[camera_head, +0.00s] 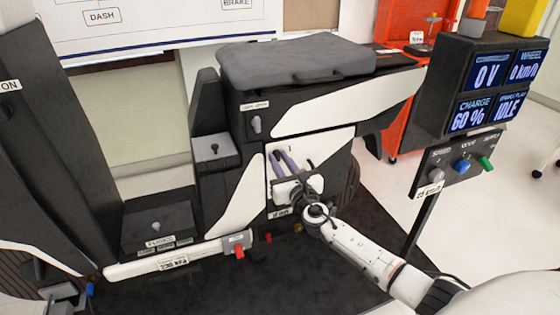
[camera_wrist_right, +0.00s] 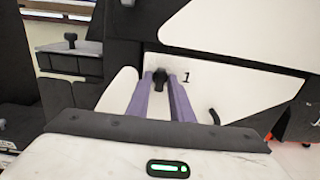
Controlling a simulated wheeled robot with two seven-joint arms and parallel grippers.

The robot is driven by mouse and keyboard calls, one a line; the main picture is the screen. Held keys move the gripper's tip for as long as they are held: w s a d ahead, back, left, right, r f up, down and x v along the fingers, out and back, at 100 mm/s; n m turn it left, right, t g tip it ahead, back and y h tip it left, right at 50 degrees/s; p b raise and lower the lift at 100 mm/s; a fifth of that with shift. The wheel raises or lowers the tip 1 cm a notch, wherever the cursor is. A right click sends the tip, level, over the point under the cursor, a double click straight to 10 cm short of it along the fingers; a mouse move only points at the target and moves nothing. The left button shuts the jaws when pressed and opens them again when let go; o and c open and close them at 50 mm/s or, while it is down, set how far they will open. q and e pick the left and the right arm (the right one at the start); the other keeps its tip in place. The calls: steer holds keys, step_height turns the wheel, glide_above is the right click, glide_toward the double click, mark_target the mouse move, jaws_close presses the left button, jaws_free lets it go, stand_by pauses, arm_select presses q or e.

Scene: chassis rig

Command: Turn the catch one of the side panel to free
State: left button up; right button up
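The white side panel (camera_head: 337,143) is on the scooter body below the seat. In the right wrist view the panel (camera_wrist_right: 230,92) bears a printed "1" beside a small black catch (camera_wrist_right: 160,76). My right gripper (camera_head: 283,157) reaches the panel from the lower right. Its two purple fingers (camera_wrist_right: 161,84) stand apart, one on each side of the catch, with white panel showing between them. I cannot tell whether the fingertips touch the catch. In the head view the gripper hides the catch.
A display box (camera_head: 490,85) stands at the right above a switch panel with coloured knobs (camera_head: 461,166). The grey seat (camera_head: 295,60) overhangs the panel. A small black hook-shaped part (camera_wrist_right: 213,117) sits lower right on the panel. A red-tabbed part (camera_head: 238,243) is below left.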

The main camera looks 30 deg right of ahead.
steer(key=shift+m, duration=0.3)
jaws_close()
steer(key=shift+f+m+b, duration=0.1)
steer(key=shift+m+b, duration=0.2)
steer(key=shift+b, duration=0.05)
steer(key=m+b, duration=0.1)
steer(key=m, duration=0.3)
steer(key=m+b, duration=0.1)
steer(key=m, duration=0.1)
steer(key=shift+m, duration=0.4)
steer(key=shift+m+b, duration=0.35)
steer(key=shift+m, duration=0.65)
steer(key=m, duration=0.3)
steer(key=shift+a, duration=0.1)
steer(key=m, duration=0.4)
steer(key=shift+r+m+b, duration=0.2)
steer(key=shift+m+b, duration=0.1)
steer(key=shift+m, duration=0.3)
